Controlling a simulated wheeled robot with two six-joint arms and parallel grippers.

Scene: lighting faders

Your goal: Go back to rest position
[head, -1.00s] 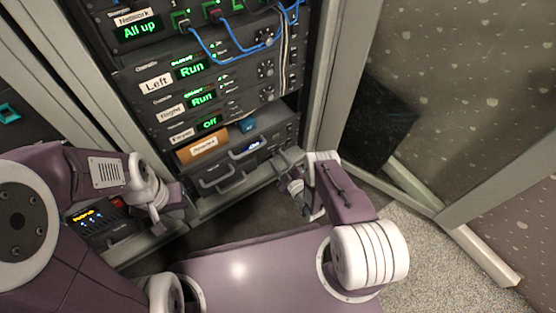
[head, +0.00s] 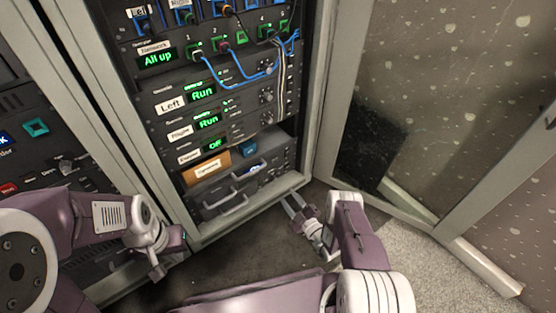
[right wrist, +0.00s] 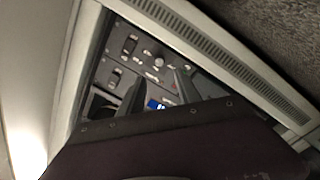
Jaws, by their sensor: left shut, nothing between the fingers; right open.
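My left gripper (head: 158,270) is shut and empty, low in front of the left rack's edge in the head view. My right gripper (head: 296,204) is open and empty. It is in front of the lower right of the open rack, below the drawers, and seems clear of them. In the right wrist view its fingers (right wrist: 155,95) show dark against a panel with switches and knobs; a dark purple part of my own arm hides the lower half of that view.
The rack holds units reading "All up" (head: 158,59), "Run" (head: 202,94) and "Off" (head: 215,144). Blue cables (head: 238,80) hang in front. An orange-brown box (head: 207,168) sits above a drawer (head: 225,205). A door frame (head: 400,212) stands right; carpet (head: 440,275) is free there.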

